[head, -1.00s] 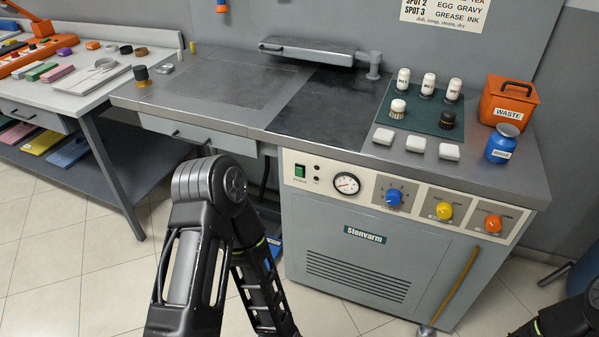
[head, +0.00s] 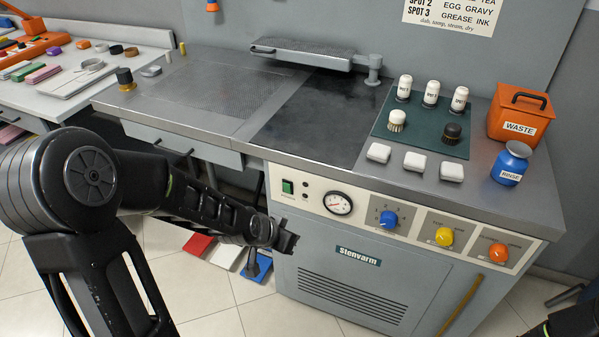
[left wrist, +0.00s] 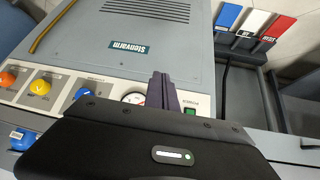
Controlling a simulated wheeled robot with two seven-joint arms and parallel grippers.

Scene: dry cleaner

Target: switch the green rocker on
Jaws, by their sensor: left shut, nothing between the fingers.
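The green rocker (head: 287,187) is at the left end of the cream control panel (head: 359,215) on the front of the spotting station. It also shows in the left wrist view (left wrist: 189,113), just right of my fingers. My left gripper (head: 290,240) is in front of the cabinet, below the rocker and apart from it. In the left wrist view the left gripper's fingers (left wrist: 161,90) are together with nothing between them. Which way the rocker is tipped is too small to tell. A part of my right arm shows at the lower right corner; its gripper is out of view.
Right of the rocker are a gauge (head: 338,203) and blue (head: 388,218), yellow (head: 444,236) and orange (head: 498,250) knobs. The worktop edge overhangs above the panel. Red, white and blue pedals (head: 257,267) are near the floor left of the cabinet.

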